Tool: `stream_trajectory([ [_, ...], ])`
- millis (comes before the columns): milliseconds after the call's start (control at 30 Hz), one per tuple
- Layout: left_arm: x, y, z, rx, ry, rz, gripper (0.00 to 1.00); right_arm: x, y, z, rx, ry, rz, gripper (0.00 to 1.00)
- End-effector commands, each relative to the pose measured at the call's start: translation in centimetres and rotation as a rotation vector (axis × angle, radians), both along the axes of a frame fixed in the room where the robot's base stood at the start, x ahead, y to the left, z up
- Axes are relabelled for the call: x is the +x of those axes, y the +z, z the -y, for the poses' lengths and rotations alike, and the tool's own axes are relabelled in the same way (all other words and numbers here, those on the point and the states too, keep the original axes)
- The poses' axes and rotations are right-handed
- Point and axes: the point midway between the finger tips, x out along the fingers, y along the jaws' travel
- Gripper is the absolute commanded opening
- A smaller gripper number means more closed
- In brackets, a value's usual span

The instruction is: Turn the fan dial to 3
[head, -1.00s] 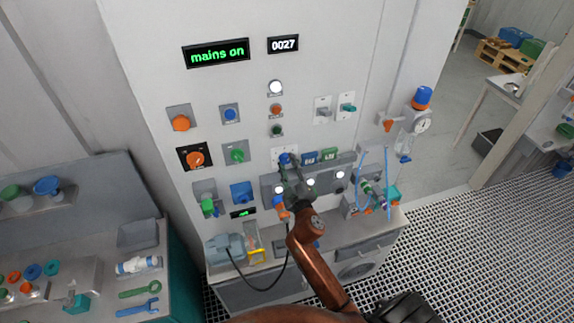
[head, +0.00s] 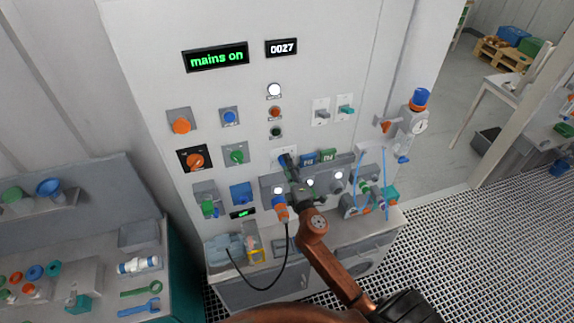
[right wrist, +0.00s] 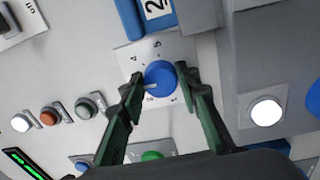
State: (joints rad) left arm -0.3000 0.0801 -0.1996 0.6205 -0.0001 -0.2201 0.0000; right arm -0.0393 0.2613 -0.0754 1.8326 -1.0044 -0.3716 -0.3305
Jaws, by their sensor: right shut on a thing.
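The fan dial (right wrist: 160,77) is a round blue knob on a white plate (right wrist: 133,62) with small numbers around its edge. In the right wrist view, a pale pointer mark on the knob faces left. The numbers are too small to read surely. My right gripper (right wrist: 160,74) has its dark green fingers on either side of the knob and is shut on it. In the head view, my right gripper (head: 286,160) reaches the panel's middle and mostly hides the dial. My left gripper is not in view.
A grey box with lit white buttons (head: 310,182) is just below right of the dial. A "mains on" display (head: 216,57) is above left.

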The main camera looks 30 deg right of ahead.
Motion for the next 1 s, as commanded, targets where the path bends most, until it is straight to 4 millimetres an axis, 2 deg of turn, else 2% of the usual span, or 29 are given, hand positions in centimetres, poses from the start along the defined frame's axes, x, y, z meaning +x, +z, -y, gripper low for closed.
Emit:
stream_trajectory([
  [600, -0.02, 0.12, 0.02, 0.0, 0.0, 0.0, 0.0, 0.01, -0.08, -0.11, -0.043, 0.003, -0.012, 0.06],
  [633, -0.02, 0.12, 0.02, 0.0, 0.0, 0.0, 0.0, 0.01, -0.08, -0.11, -0.043, 0.003, -0.012, 0.31],
  [867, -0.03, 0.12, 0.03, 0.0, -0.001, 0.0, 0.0, -0.01, -0.05, -0.03, -0.042, 0.001, -0.012, 0.47],
  [1000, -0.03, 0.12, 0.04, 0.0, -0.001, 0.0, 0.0, -0.02, -0.03, 0.0, -0.042, 0.0, -0.011, 0.48],
])
